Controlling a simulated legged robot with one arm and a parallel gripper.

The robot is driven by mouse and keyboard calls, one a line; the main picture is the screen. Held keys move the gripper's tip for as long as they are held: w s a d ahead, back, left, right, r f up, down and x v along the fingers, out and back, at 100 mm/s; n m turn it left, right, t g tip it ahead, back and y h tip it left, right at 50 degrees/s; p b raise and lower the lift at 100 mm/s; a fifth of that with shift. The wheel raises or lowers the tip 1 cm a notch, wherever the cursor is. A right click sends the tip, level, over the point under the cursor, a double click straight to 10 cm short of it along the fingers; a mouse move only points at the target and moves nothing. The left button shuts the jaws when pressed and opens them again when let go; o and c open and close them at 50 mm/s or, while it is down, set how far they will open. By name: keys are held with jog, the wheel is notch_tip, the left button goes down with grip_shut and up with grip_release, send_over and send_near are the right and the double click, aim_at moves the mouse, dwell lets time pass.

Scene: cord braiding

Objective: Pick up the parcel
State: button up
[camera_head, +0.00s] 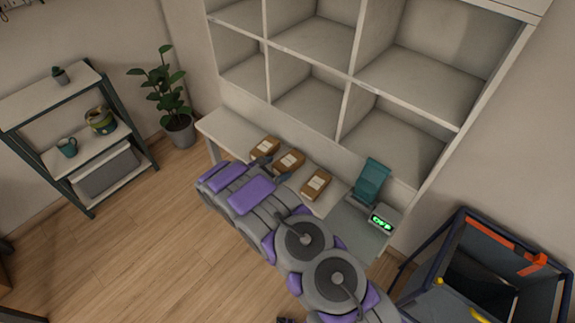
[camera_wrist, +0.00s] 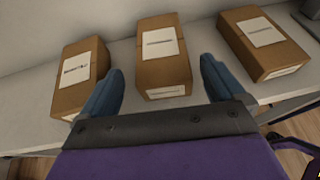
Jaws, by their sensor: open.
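Three brown cardboard parcels with white labels stand in a row on the narrow white table (camera_head: 226,133). In the wrist view, the middle parcel (camera_wrist: 163,60) stands ahead of my gripper (camera_wrist: 158,80), between the lines of its two blue-grey fingers. The left parcel (camera_wrist: 80,74) lies just outside the left finger, and the right parcel (camera_wrist: 264,42) lies beyond the right finger. My gripper is open, with nothing held. In the head view, the parcels show as left (camera_head: 265,148), middle (camera_head: 289,161) and right (camera_head: 316,184), with my gripper (camera_head: 272,168) near the middle one.
A white cubby shelf (camera_head: 354,50) rises behind the table. A scale with a green display (camera_head: 382,222) and a teal object (camera_head: 370,180) stand at the table's right. A blue-framed bin (camera_head: 490,270) is at lower right. A plant (camera_head: 165,95) and rack (camera_head: 75,130) are left.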

aim_at(286, 164)
jog(key=b+x, duration=0.1)
jog(key=x, duration=0.4)
jog(key=shift+w+d, duration=0.1)
jog(key=shift+d, duration=0.15)
jog(key=shift+a, duration=0.1)
jog(key=shift+c, duration=0.4)
jog(key=c, duration=1)
jog(key=shift+r, duration=0.15)
